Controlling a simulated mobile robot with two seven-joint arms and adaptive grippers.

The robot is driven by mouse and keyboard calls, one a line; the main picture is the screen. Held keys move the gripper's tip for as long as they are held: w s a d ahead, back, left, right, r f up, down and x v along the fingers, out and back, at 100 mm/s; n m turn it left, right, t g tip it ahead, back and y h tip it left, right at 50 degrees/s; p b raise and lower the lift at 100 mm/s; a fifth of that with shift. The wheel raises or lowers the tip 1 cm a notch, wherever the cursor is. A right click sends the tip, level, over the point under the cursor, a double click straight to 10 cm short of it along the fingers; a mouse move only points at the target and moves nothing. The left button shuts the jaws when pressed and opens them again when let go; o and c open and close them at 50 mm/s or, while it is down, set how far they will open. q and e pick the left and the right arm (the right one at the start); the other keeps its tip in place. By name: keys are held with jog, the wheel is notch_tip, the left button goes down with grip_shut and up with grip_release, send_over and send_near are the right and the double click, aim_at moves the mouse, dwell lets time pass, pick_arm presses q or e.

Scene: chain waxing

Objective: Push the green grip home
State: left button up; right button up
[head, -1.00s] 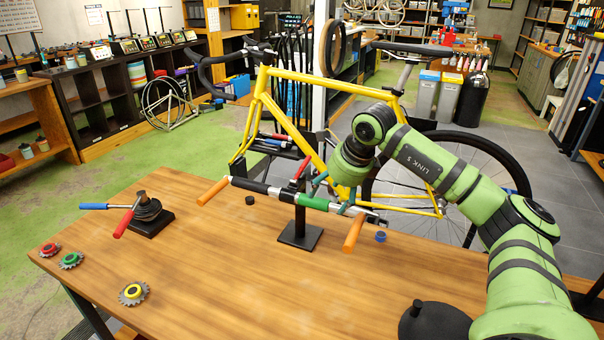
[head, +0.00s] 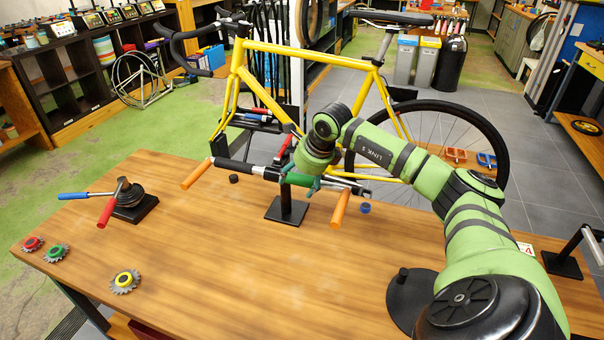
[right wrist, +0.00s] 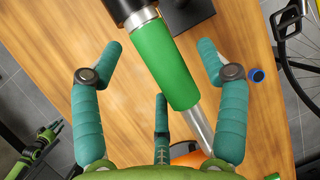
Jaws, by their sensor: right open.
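The green grip (head: 300,180) sits on a silver bar (head: 345,187) held up by a black stand (head: 286,208) on the wooden bench. In the right wrist view the green grip (right wrist: 170,65) has a thin pale band between its upper end and a black part (right wrist: 128,10). The silver bar comes out of its lower end. My right gripper (head: 314,182) is open over the grip. Its teal fingers (right wrist: 160,75) stand on both sides of the grip, with visible gaps. My left gripper is out of view.
An orange grip (head: 340,209) is near the bar's right end, another (head: 197,173) at the left. A blue cap (head: 364,208) lies right of the stand. Sprockets (head: 124,281) and a tool with blue and red handles (head: 130,199) are left. The bench's front middle is clear.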

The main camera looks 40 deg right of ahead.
aim_at(322, 186)
jog(key=c, duration=1.1)
jog(key=shift+s, duration=0.1)
jog(key=shift+c, duration=0.6)
jog(key=shift+s+d+f, duration=0.1)
jog(key=shift+s+d, duration=0.35)
jog(key=shift+s, duration=0.35)
jog(key=shift+s+d+r, duration=0.1)
jog(key=shift+s+d, duration=0.3)
jog(key=shift+s, duration=0.45)
jog(key=shift+s+d+f, duration=0.1)
jog(key=shift+s+d, duration=0.35)
jog(key=shift+s, duration=0.35)
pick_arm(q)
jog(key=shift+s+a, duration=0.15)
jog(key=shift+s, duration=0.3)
pick_arm(e)
jog(key=o, duration=1.2)
